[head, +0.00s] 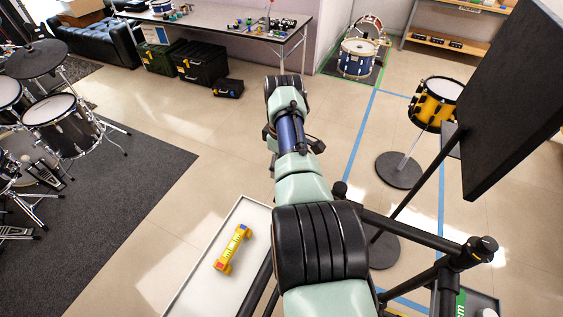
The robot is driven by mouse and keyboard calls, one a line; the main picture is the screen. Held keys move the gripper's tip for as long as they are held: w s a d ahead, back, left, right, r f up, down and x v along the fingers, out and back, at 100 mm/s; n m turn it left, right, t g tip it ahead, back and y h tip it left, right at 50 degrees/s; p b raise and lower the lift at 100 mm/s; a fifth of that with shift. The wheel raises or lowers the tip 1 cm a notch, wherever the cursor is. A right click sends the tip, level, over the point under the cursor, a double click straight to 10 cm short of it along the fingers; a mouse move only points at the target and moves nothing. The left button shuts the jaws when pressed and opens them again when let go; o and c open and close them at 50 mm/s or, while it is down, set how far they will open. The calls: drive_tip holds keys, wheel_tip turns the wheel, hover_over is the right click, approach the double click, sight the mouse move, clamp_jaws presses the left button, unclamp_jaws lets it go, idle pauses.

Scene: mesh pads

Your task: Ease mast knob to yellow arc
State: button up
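A black stand with several tubes carries a tilted dark panel (515,95) on a slanting black pole (418,185) at the right. A black clamp-like fitting (478,250) sits where its tubes meet at the lower right, and a small rounded black end (340,188) shows beside my arm. I cannot tell which part, if any, is the mast knob. I see no yellow arc marking. My pale green and black arm reaches up the middle of the view. I can make out no gripper fingers; the arm's end may be hidden behind its links.
A white tray or tabletop (190,293) holds a yellow tool-like object (233,248) left of my arm. A yellow drum (436,103) stands behind the pole. A drum kit (65,122) is at the left, a workbench (225,22) at the back. Open floor lies between.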

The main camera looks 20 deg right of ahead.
wheel_tip(320, 180, up, 8)
drive_tip(key=shift+f, duration=0.25)
idle(0.5)
drive_tip(key=w+a+f+m+t+h, duration=0.1)
drive_tip(key=w+a+f+m+t, duration=0.25)
drive_tip(key=a+f+t, duration=0.4)
drive_tip(key=s+a+r+m+t, duration=0.25)
drive_tip(key=s+a, duration=0.25)
drive_tip(key=s, duration=0.7)
drive_tip(key=s+a+r+m+t, duration=0.25)
drive_tip(key=s+a, duration=0.35)
drive_tip(key=s, duration=0.5)
wheel_tip(320, 180, up, 30)
drive_tip(key=p, duration=3)
drive_tip(key=shift+d+r+y+p, duration=0.2)
drive_tip(key=shift+d+y+p, duration=0.1)
drive_tip(key=shift+y+p, duration=0.1)
